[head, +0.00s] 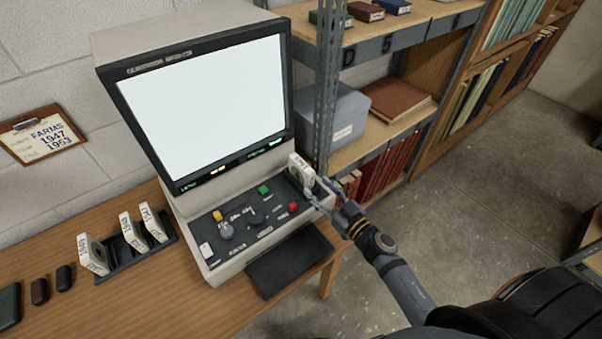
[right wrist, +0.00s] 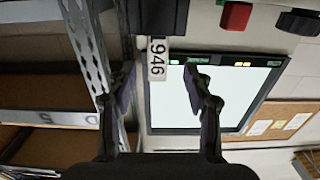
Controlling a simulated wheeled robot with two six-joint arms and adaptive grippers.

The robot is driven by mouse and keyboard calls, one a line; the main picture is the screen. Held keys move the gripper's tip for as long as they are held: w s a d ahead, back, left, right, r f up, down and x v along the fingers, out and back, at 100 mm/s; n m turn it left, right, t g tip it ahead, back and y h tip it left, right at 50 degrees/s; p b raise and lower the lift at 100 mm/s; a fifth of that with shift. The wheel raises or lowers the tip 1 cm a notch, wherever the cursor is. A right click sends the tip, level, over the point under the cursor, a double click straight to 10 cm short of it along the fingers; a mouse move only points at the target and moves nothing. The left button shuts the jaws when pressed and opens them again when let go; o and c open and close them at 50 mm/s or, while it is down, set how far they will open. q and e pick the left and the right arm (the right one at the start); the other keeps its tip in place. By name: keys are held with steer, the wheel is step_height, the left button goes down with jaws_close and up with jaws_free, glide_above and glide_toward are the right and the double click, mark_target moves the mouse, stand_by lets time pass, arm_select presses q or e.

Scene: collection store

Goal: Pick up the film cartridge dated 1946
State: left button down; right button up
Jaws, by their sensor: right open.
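A white film cartridge (head: 300,170) stands upright at the right end of the reader's control panel. Its label in the right wrist view (right wrist: 157,60) shows "946", the first digit being cut off or hidden. My right gripper (head: 315,192) is open close to this cartridge. In the right wrist view the fingers (right wrist: 160,82) stand apart, with the cartridge ahead between their tips; contact cannot be told. Other white cartridges (head: 92,255) stand in a dark rack (head: 130,255) on the table, with dates too small to read surely. My left gripper is not in view.
The film reader (head: 225,190) with a lit screen and coloured buttons fills the middle of the wooden table (head: 130,308). A metal shelf upright (head: 327,80) rises close behind my right gripper. A clipboard (head: 42,135) hangs on the wall.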

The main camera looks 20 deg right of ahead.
mark_target(311, 180)
steer(key=x, duration=0.4)
steer(key=shift+w+a+p, duration=0.1)
steer(key=shift+w+p, duration=0.05)
steer(key=shift+p, duration=0.15)
steer(key=x, duration=0.5)
steer(key=shift+w+r+p, duration=0.15)
steer(key=shift+r+p, duration=0.05)
steer(key=shift+p, duration=0.1)
steer(key=shift+c, duration=0.3)
steer(key=shift+c, duration=1.2)
jaws_close()
